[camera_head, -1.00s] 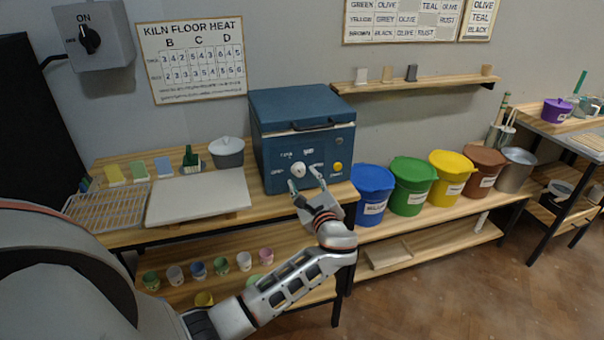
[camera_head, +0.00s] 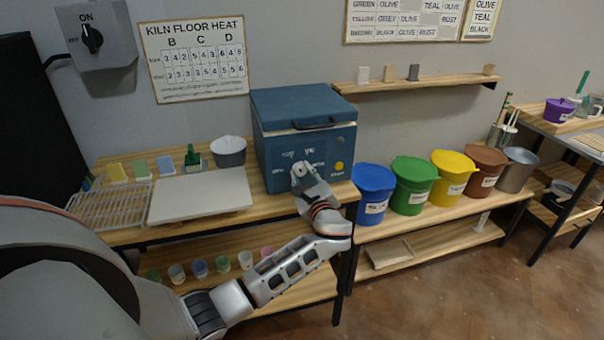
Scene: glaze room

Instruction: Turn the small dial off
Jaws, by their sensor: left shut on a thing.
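The blue kiln box (camera_head: 280,150) stands on the wooden bench with its lid down. On its front panel is the small white dial (camera_head: 299,169), with faint markings around it that are too small to read for sure. My left gripper (camera_head: 301,174) is at the panel, shut on the dial. Its fingers cover most of the dial, so its pointing direction is hidden. A yellow button (camera_head: 339,167) sits to the right on the same panel. My right gripper is out of view.
A grey wall switch (camera_head: 92,40) marked ON is at upper left. Small cups are below.

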